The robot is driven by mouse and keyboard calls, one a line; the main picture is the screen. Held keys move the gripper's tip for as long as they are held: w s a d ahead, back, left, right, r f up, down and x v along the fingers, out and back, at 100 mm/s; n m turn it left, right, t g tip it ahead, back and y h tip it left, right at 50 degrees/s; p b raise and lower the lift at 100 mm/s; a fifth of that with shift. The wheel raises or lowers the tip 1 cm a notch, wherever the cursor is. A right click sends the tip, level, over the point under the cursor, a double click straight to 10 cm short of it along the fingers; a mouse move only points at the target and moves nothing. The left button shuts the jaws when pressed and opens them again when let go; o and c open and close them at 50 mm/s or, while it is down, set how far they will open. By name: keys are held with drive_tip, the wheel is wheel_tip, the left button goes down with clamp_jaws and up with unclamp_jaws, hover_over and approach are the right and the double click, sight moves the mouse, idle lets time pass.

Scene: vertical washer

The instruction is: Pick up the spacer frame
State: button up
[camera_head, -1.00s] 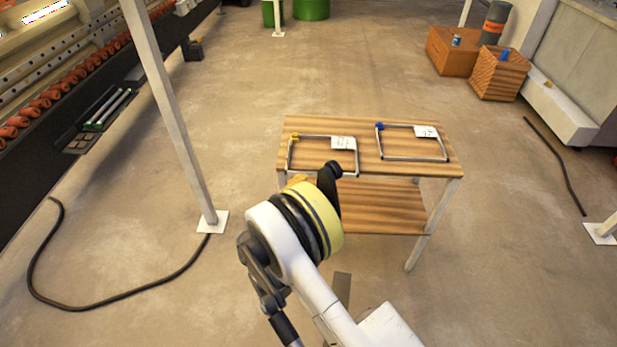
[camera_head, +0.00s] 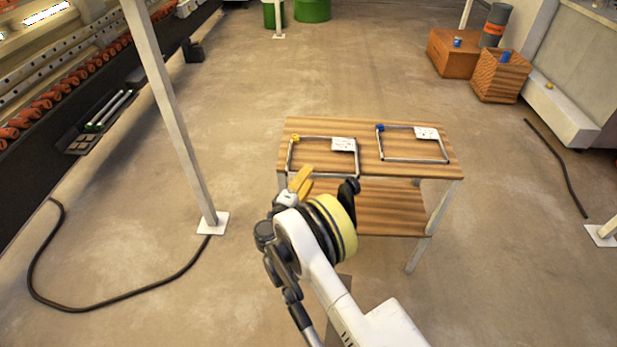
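Two thin grey rectangular spacer frames lie flat, side by side, on the wooden table (camera_head: 372,168). The left spacer frame (camera_head: 356,160) has a yellow corner piece and a white label at its upper right. The right spacer frame (camera_head: 415,161) has a blue corner piece and a white label at its upper right. The end of my arm, with a yellow part at my gripper (camera_head: 299,180), is in front of the table's near left edge, close to the left frame in the picture. My arm blocks a clear view of the fingers. I see no frame lifted.
The table has a lower wooden shelf (camera_head: 390,205). A white post (camera_head: 172,120) stands left of the table, with a black hose (camera_head: 110,300) on the floor. Orange-brown boxes (camera_head: 452,52) stand at the back right. Floor around the table is mostly clear.

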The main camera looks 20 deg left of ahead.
drive_tip(key=shift+w, duration=0.25)
drive_tip(key=shift+c, duration=0.3)
clamp_jaws()
wheel_tip(320, 180, up, 2)
drive_tip(key=shift+r+p, duration=0.25)
drive_tip(key=shift+p, duration=0.2)
drive_tip(key=s+a+r, duration=0.1)
drive_tip(key=s+r, duration=0.1)
drive_tip(key=s, duration=0.5)
drive_tip(key=s+a+r, duration=0.1)
drive_tip(key=s+r, duration=0.2)
drive_tip(key=s, duration=0.3)
drive_tip(key=shift+s, duration=0.4)
